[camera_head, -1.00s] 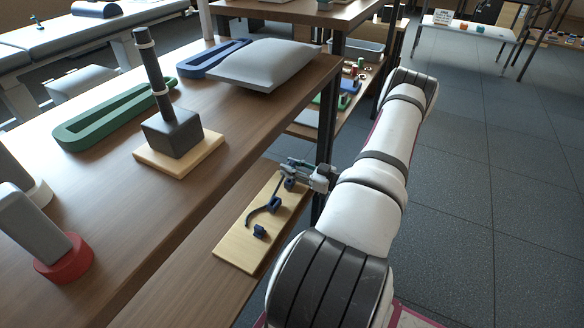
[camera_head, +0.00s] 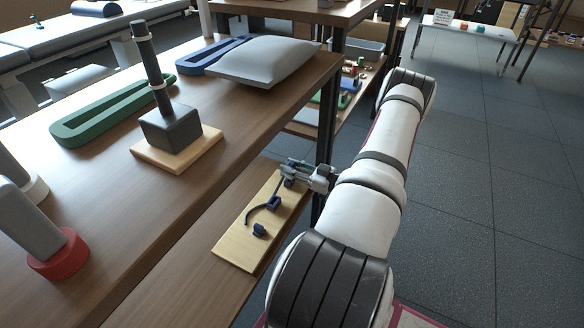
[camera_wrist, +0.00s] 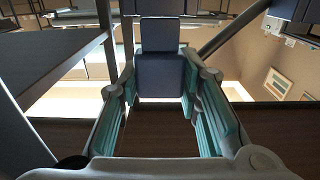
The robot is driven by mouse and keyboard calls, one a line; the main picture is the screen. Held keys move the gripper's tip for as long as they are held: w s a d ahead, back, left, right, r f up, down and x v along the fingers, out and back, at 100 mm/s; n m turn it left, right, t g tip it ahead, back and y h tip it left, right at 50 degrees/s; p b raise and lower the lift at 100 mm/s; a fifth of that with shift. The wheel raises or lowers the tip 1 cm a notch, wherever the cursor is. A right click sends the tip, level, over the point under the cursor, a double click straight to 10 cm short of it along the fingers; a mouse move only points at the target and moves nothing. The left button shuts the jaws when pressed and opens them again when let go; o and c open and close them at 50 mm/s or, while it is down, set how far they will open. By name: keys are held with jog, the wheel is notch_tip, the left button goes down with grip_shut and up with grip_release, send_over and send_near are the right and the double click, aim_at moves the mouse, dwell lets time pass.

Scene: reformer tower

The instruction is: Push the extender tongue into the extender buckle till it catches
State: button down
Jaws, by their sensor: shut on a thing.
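A pale wooden board (camera_head: 236,246) lies on the lower shelf with dark blue parts and a thin curved blue strap (camera_head: 251,213) on it. One blue block (camera_head: 273,203) sits mid-board and a smaller one (camera_head: 259,230) nearer its front end. My gripper (camera_head: 291,168) is at the board's far end, beside another small blue part (camera_head: 289,183). In the wrist view, the teal-padded fingers (camera_wrist: 162,105) are shut on a dark blue-grey block (camera_wrist: 160,76), with a narrower part beyond it. I cannot tell which part is tongue or buckle, or whether they are joined.
The wooden bench top (camera_head: 110,225) overhangs left of the board. A dark post (camera_head: 326,130) stands close behind my gripper. On the bench are a grey cushion (camera_head: 262,63), a green loop (camera_head: 110,112) and a black block with a rod (camera_head: 170,126). Open floor lies right.

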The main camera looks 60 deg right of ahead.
jog(key=shift+f+b, duration=0.3)
jog(key=shift+f, duration=0.95)
jog(key=c, duration=1.1)
grip_release()
jog(key=shift+s, duration=0.1)
jog(key=s, duration=0.8)
jog(key=s+d, duration=0.1)
jog(key=s, duration=0.2)
jog(key=shift+s, duration=0.4)
